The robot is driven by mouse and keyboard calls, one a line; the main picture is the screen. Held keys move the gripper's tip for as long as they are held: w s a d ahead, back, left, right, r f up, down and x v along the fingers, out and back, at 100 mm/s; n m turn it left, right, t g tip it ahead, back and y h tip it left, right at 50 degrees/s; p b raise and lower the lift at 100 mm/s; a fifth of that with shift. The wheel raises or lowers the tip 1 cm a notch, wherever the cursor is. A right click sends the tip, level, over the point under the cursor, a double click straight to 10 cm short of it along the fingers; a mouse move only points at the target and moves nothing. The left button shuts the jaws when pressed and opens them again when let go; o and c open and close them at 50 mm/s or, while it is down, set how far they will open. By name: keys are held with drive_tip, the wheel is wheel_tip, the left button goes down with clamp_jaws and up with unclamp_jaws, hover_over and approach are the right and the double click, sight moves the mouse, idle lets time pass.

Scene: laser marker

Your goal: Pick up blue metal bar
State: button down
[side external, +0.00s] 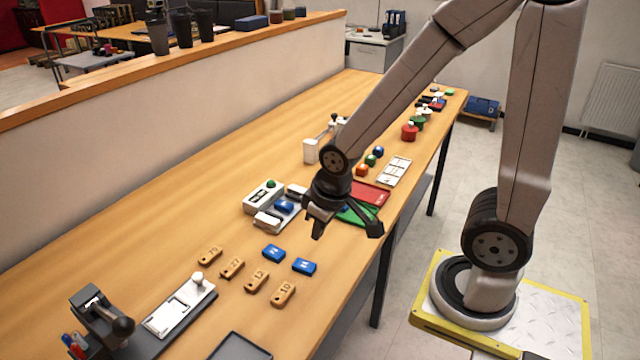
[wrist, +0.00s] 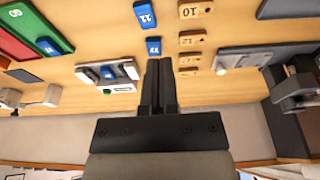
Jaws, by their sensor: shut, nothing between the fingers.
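Two small blue metal bars with white numbers lie on the wooden table: one (side external: 274,253) and, to its right, another (side external: 304,266). In the wrist view they show as one bar at the top (wrist: 145,14) and one just beyond my fingertips (wrist: 153,46). Another blue piece (side external: 284,207) sits in the grey-white marker device (side external: 263,197); it also shows in the wrist view (wrist: 107,73). My gripper (wrist: 160,62) is shut and empty. In the side view it hangs above the table, behind and right of the loose bars, apart from them.
Several tan numbered tags (side external: 232,268) lie beside the blue bars. A green tray (side external: 357,213) and a red tray (side external: 370,193) lie near the table's right edge. A white-plated fixture (side external: 178,306) and a black clamp (side external: 100,315) stand at the front left. The left table area is clear.

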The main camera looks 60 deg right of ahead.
idle(0.4)
drive_tip(key=shift+c, duration=1.3)
unclamp_jaws()
